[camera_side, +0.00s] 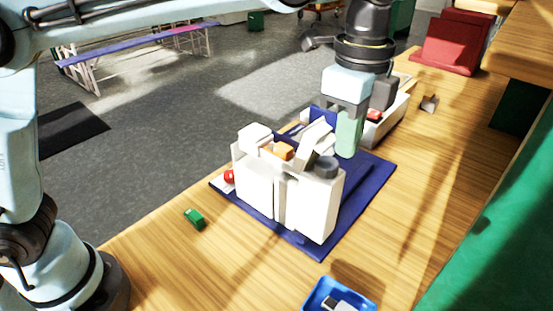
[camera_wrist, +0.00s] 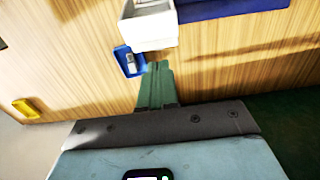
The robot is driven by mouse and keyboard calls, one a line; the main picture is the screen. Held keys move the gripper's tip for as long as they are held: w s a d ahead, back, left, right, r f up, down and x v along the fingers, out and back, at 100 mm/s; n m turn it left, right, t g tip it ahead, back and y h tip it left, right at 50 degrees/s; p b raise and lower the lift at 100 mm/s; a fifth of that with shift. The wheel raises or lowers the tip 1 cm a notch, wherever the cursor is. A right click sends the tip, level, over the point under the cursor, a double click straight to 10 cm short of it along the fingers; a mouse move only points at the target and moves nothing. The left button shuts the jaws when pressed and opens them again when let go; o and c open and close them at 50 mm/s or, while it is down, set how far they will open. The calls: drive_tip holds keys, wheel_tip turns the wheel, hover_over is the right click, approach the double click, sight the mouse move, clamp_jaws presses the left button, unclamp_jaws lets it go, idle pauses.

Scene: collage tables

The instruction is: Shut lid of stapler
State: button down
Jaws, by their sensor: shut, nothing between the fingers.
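I cannot pick out the stapler for certain in either view. A small blue tray (camera_side: 312,296) at the bottom of the side view holds a white and dark object (camera_side: 340,304), too small to identify. The tray also shows in the wrist view (camera_wrist: 121,54) with a pale object in it. My gripper (camera_side: 347,153) points down, with its green fingers together and empty, behind and above the white bins in the side view. In the wrist view the fingers (camera_wrist: 157,75) are closed together and appear beside the blue tray.
White bins (camera_side: 310,205) with mixed objects stand on a dark blue mat (camera_side: 374,182), also seen in the wrist view (camera_wrist: 225,9). A green object (camera_side: 194,218) lies left, and a small metallic one (camera_side: 430,103) far right. Bare wood lies around the tray.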

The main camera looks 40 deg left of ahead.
drive_tip(key=shift+a, duration=0.15)
drive_tip(key=shift+a+r, duration=0.2)
drive_tip(key=shift+a, duration=1)
drive_tip(key=shift+a+r, duration=0.15)
drive_tip(key=shift+a, duration=1.1)
drive_tip(key=shift+a+r, duration=0.2)
drive_tip(key=shift+a, duration=1)
drive_tip(key=shift+r, duration=0.1)
drive_tip(key=shift+r, duration=2.4)
drive_tip(key=s+a+f+n+t, duration=0.3)
drive_tip(key=s+a+f+n, duration=0.1)
drive_tip(key=a+f+n, duration=0.3)
drive_tip(key=s+a+f+n+t, duration=0.4)
drive_tip(key=a+f+n, duration=0.4)
drive_tip(key=a+n, duration=0.2)
drive_tip(key=shift+s+f+n, duration=0.2)
drive_tip(key=shift+s+n, duration=0.25)
drive_tip(key=shift+n, duration=0.05)
